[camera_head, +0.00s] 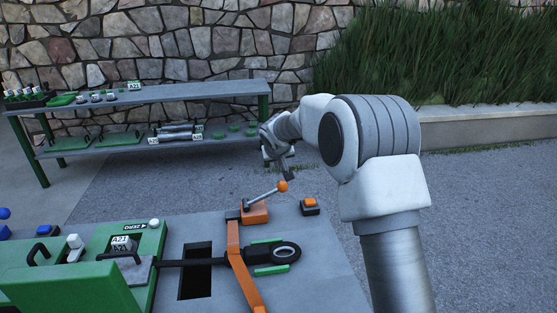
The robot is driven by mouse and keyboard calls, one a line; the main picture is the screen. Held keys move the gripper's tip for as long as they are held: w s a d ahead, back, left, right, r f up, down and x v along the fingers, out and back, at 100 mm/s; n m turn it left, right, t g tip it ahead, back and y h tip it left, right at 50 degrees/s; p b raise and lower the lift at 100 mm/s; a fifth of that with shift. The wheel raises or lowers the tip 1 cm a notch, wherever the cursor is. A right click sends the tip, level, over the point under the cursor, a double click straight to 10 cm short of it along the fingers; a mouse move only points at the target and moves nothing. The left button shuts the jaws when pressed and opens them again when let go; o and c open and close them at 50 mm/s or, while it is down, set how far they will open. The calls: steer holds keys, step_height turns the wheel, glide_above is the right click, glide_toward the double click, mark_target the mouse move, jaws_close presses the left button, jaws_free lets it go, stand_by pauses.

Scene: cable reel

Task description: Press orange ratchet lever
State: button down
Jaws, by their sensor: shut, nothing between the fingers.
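The orange ratchet lever (267,194) stands on an orange base block (254,213) on the grey bench top. It is a thin grey rod tilted up to the right, with an orange ball knob (282,186) at its end. My gripper (287,174) is shut and empty, pointing down just above and slightly right of the knob in the picture. I cannot tell whether its tips touch the knob. The gripper's fingers are small and dark here, and my forearm covers part of the space behind them.
An orange-topped button box (310,207) sits right of the lever. An orange bar (236,262) and a black cable eye (286,253) lie in front, beside a dark rectangular opening (196,271). A green machine (75,290) fills the left. A grey shelf table (200,91) stands behind.

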glide_above(286, 188)
steer(key=a, duration=0.2)
step_height(286, 188, down, 5)
steer(key=shift+s+d+f, duration=0.1)
steer(key=shift+d+f, duration=0.05)
steer(key=shift+f, duration=0.6)
steer(key=shift+d+f+m+g+y+p, duration=0.35)
steer(key=shift+d+f+y+p, duration=0.3)
steer(key=shift+d+f, duration=0.3)
steer(key=shift+m+y, duration=0.35)
steer(key=shift+y, duration=0.6)
steer(key=f, duration=0.1)
steer(key=d+f, duration=0.1)
steer(key=f, duration=0.2)
steer(key=shift+w+d+f+b, duration=0.1)
steer(key=shift+w+d+b, duration=0.15)
steer(key=shift+d+b, duration=0.1)
